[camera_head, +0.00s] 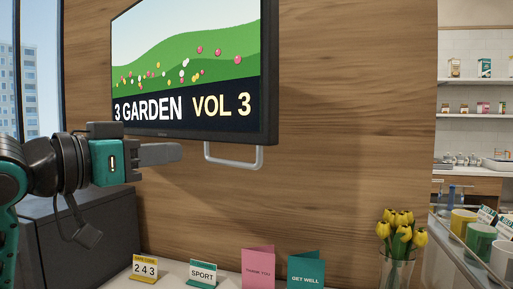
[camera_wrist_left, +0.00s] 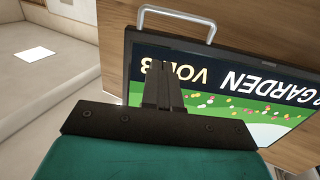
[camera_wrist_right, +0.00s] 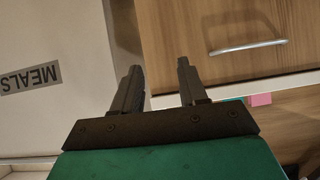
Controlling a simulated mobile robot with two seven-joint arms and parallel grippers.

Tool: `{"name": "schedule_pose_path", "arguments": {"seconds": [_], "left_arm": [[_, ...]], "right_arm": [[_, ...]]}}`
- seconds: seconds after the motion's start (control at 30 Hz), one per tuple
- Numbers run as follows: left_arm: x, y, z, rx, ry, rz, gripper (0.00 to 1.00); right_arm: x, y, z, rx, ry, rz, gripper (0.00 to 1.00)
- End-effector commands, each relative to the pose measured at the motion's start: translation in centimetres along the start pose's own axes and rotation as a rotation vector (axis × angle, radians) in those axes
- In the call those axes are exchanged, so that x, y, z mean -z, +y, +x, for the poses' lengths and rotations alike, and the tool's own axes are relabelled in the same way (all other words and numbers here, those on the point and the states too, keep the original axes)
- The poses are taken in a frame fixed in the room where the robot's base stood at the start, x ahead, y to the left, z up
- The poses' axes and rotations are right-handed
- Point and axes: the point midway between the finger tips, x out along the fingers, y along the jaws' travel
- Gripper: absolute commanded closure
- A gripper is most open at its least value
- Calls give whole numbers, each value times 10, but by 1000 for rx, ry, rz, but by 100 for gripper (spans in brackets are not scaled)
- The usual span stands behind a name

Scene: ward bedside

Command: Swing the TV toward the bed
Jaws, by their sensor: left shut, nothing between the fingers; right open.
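The TV (camera_head: 195,70) is fixed on the wood wall at the upper middle of the head view, its screen reading "3 GARDEN VOL 3". A pale handle bar (camera_head: 234,163) hangs below its lower right edge. My left gripper (camera_head: 178,153) is shut and empty, just left of the handle and in front of the TV's lower edge. In the left wrist view, its closed fingers (camera_wrist_left: 162,75) lie before the TV (camera_wrist_left: 225,90), and the handle (camera_wrist_left: 178,20) shows beyond the fingertips, apart from them. My right gripper (camera_wrist_right: 158,75) is open and empty. The bed cannot be made out for certain.
Below the TV, a white ledge holds a "2 4 3" card (camera_head: 144,268), a "SPORT" sign (camera_head: 203,273), a pink card (camera_head: 258,267), a green card (camera_head: 306,270) and yellow tulips in a vase (camera_head: 398,265). Mugs (camera_head: 479,240) stand at right. A drawer handle (camera_wrist_right: 248,46) is near my right gripper.

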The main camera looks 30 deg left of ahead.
Motion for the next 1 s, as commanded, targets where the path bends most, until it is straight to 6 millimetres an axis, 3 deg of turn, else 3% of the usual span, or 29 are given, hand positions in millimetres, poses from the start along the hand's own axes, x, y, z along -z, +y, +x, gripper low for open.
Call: {"name": "schedule_pose_path", "arguments": {"seconds": [0.17, 0.57, 1.0], "left_arm": [[5, 3, -8, 1, 8, 14, 100], [6, 4, -7, 0, 8, 14, 100], [12, 4, 34, -4, 5, 8, 100]], "right_arm": [[0, 0, 0, 2, 1, -1, 57], [1, -1, -1, 3, 0, 2, 57], [16, 11, -26, -38, -8, 0, 57]]}}
